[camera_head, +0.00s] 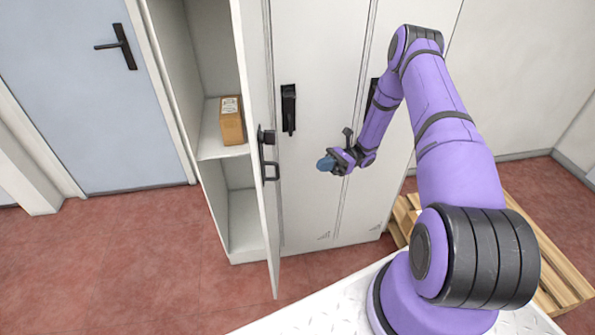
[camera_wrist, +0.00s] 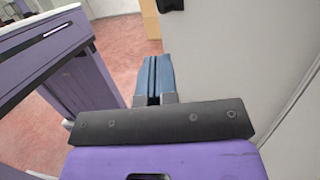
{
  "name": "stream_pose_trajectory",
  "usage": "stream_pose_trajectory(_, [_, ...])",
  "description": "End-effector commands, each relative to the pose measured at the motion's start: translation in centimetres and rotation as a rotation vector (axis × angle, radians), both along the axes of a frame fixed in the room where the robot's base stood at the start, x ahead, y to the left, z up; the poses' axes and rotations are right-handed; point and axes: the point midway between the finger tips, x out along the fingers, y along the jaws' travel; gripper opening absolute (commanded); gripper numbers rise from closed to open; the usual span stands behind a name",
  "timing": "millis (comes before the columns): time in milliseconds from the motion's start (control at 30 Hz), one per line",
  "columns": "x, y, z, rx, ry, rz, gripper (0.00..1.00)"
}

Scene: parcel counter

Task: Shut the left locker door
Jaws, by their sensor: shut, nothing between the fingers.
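The left locker door (camera_head: 262,215) stands wide open in the head view, swung out towards the camera and seen nearly edge-on. Its dark handle (camera_head: 269,155) is about halfway up. The open compartment (camera_head: 243,215) shows to the left of the door. My gripper (camera_head: 325,164) is to the right of this door, in front of the shut neighbouring door (camera_head: 308,215), and appears apart from the open door. In the wrist view its blue fingers (camera_wrist: 153,75) are together with nothing between them. A pale panel (camera_wrist: 245,60) fills the right side there; I cannot tell which door it is.
A cardboard box (camera_head: 231,122) lies on the shelf inside the open locker. A wooden pallet (camera_head: 540,245) is on the floor at the right. A blue room door (camera_head: 90,100) is at the left. The red floor (camera_head: 130,255) is clear left of the locker.

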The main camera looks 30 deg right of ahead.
Motion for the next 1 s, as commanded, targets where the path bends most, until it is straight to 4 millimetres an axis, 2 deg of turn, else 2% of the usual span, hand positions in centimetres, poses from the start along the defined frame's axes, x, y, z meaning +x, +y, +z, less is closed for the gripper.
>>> stream_pose_trajectory(167, [-0.2, 2.1, 0.5, -0.001, -0.001, 0.004, 0.00])
stream_pose_trajectory(700, [-1.4, 11.3, 2.4, -0.002, -0.001, 0.004, 0.00])
stream_pose_trajectory(1000, [-1.6, 13.3, 2.9, -0.002, -0.002, 0.003, 0.00])
